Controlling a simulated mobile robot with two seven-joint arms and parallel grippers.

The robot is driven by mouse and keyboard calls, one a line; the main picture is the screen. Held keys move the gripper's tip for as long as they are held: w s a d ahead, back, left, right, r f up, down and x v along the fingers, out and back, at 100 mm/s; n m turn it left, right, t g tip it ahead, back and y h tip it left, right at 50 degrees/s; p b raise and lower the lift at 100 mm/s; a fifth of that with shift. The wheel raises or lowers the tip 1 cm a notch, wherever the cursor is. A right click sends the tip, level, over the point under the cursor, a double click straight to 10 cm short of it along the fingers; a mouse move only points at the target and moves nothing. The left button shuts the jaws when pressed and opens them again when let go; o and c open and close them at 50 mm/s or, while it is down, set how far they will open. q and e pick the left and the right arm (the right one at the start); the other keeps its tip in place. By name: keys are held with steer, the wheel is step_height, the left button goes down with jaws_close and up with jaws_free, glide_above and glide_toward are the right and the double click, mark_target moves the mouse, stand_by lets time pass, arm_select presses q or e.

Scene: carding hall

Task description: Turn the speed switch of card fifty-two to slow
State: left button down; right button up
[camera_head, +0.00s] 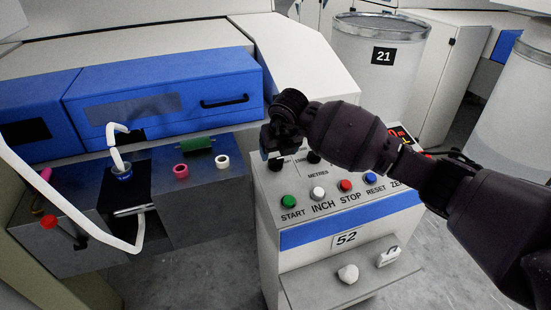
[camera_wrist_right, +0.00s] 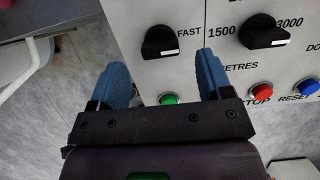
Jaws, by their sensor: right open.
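The control stand of card fifty-two (camera_head: 345,238) stands in the middle of the head view, with its 52 label on the front. Its speed switch (camera_wrist_right: 160,42) is a black knob beside the word FAST in the right wrist view; a pale mark on it faces the FAST side. In the head view my gripper partly hides this knob. My right gripper (camera_head: 272,148) hangs over the panel's back left corner. In the wrist view its blue fingertips (camera_wrist_right: 162,62) are apart and empty, with the knob ahead between them. I cannot tell contact. My left gripper is not in view.
A second black knob (camera_wrist_right: 265,33), marked 1500 and 3000, sits right of the switch. Green START (camera_head: 289,201), white INCH (camera_head: 318,193), red STOP (camera_head: 345,185) and blue RESET (camera_head: 370,179) buttons line the panel. A can marked 21 (camera_head: 380,85) stands behind.

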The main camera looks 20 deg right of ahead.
mark_target(276, 158)
steer(key=x, duration=0.3)
steer(key=shift+w+f, duration=0.1)
steer(key=shift+f, duration=0.15)
steer(key=shift+w+f, duration=0.2)
steer(key=shift+f, duration=0.15)
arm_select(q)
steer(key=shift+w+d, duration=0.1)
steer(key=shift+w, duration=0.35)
arm_select(e)
steer(key=c, duration=0.9)
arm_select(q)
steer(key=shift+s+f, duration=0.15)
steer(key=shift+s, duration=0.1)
